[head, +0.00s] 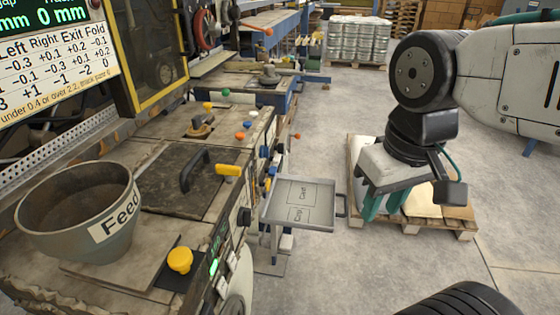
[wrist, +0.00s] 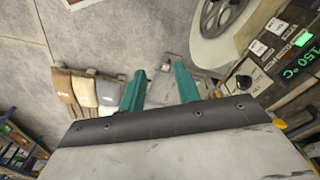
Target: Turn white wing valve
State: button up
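I cannot pick out a white wing valve for certain in either view. Several small coloured knobs, among them an orange knob (head: 242,135) and a green knob (head: 225,92), sit along the machine's (head: 165,150) right side in the head view. My gripper (head: 383,208) hangs in the air to the right of the machine, above the floor and in front of a pallet. In the wrist view, the two teal fingers of my gripper (wrist: 160,88) stand apart with nothing between them. My gripper is well clear of the machine's knobs.
A grey tray (head: 318,192) sticks out from the machine. A bowl marked Feed (head: 85,215) and a yellow knob (head: 180,260) are at front left. A pallet (head: 455,225) with sacks stands behind my gripper. A handwheel (wrist: 207,22) shows in the wrist view. Floor between is clear.

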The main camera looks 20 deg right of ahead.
jog(key=shift+o, duration=1.2)
jog(key=m+t+y, duration=0.8)
jog(key=m+y, duration=0.8)
jog(key=m, duration=0.8)
send_near(275, 159)
jog(key=w, duration=0.1)
jog(key=x, duration=0.7)
jog(key=shift+w+a+f, duration=0.15)
jog(key=shift+a+f, duration=0.05)
jog(key=shift+f, duration=0.05)
